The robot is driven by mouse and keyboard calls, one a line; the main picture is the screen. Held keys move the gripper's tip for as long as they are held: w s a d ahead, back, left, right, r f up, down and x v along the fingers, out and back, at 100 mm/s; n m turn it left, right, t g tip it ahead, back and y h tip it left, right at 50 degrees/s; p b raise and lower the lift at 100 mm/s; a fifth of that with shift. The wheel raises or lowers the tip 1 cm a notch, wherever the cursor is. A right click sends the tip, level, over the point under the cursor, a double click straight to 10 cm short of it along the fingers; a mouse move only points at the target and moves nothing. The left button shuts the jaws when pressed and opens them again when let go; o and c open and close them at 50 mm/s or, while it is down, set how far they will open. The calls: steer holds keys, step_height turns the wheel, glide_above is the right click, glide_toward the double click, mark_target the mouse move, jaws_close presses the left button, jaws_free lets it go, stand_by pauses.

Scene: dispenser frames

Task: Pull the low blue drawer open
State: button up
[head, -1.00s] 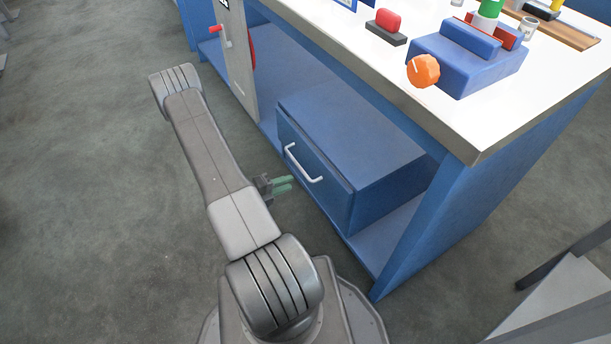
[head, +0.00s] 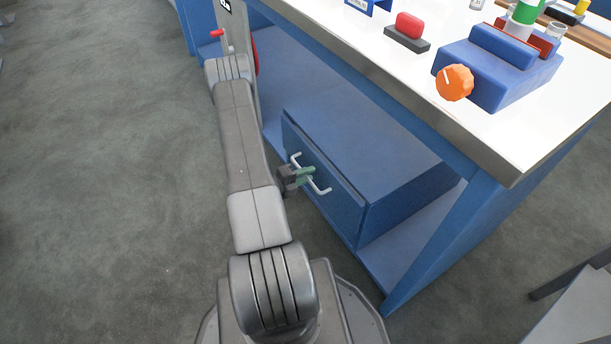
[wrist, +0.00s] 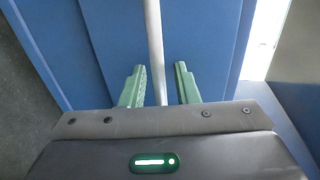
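The low blue drawer (head: 345,195) sits on the shelf under the bench, with its front facing my arm. Its silver bar handle (head: 322,189) is on that front; in the wrist view the handle (wrist: 154,40) runs down between my fingers. My gripper (head: 305,176) is at the handle's middle. In the wrist view its two green fingers (wrist: 158,85) are apart, one on each side of the bar, with a gap to each. The drawer front looks close to the fingertips. The lower part of the handle is hidden behind the gripper body in the wrist view.
The white bench top (head: 400,75) overhangs above the drawer. On it are a blue device with an orange knob (head: 454,83) and a red block on a dark base (head: 408,32). A grey panel with a red-tipped lever (head: 217,33) stands beyond the drawer. The floor on the left is clear.

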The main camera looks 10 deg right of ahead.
jaws_close()
steer(key=f+v, duration=0.3)
steer(key=v, duration=1)
steer(key=a+f+v, duration=0.1)
steer(key=f+v, duration=0.1)
steer(key=v, duration=1.2)
steer(key=shift+s+a+f, duration=0.2)
steer(key=shift+a+f, duration=0.2)
jaws_free()
